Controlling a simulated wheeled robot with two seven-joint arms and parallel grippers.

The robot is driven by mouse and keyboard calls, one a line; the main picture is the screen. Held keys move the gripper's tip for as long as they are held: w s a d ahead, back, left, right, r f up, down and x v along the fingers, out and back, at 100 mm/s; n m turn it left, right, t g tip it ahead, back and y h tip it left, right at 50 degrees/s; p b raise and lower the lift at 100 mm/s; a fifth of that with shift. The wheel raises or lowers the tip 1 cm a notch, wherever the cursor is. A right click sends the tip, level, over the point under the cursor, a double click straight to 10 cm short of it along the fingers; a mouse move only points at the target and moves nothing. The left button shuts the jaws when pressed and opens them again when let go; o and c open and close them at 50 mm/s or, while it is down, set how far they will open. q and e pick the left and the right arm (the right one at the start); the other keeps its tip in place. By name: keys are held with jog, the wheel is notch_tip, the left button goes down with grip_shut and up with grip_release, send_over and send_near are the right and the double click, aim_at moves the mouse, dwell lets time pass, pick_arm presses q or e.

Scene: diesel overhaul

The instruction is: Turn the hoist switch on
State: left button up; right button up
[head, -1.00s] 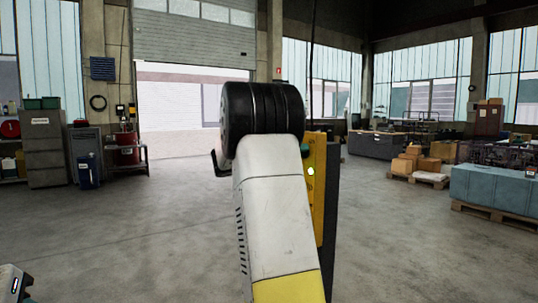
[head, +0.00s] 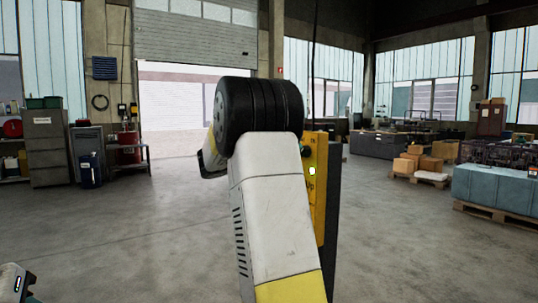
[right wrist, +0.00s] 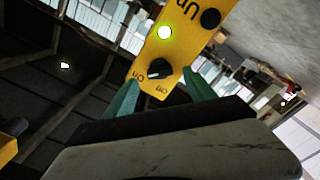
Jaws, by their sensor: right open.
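The yellow hoist control box (head: 319,195) shows in the head view behind my right arm, which hides part of it. In the right wrist view the box (right wrist: 190,45) carries a lit green lamp (right wrist: 165,33) and a black rotary switch (right wrist: 159,70) with small labels beside it. The switch's exact setting is hard to tell. My right gripper (right wrist: 157,92) is open, its teal fingers on either side of the box's switch end. Nothing is seen held between them.
A dark post (head: 330,220) stands behind the box. Cabinets (head: 45,148) stand on the left. Boxes on a pallet (head: 410,165) and a blue crate (head: 500,188) stand on the right. The floor around is mostly clear.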

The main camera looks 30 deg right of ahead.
jog(key=shift+s+a, duration=0.15)
jog(key=shift+a, duration=1.65)
jog(key=s+a+f+n+y, duration=0.45)
jog(key=s+f+y, duration=0.55)
jog(key=s+f, duration=0.25)
jog(key=s+a+f+n+t+y, duration=0.1)
jog(key=s+a+y, duration=0.4)
jog(key=a, duration=0.6)
jog(key=s+a+f+n+t+y, duration=0.2)
jog(key=s+a+y, duration=0.3)
jog(key=s+a, duration=0.3)
jog(key=a+n+t, duration=0.1)
jog(key=a, duration=0.2)
jog(key=shift+a+f+t, duration=0.25)
jog(key=shift+t, duration=0.05)
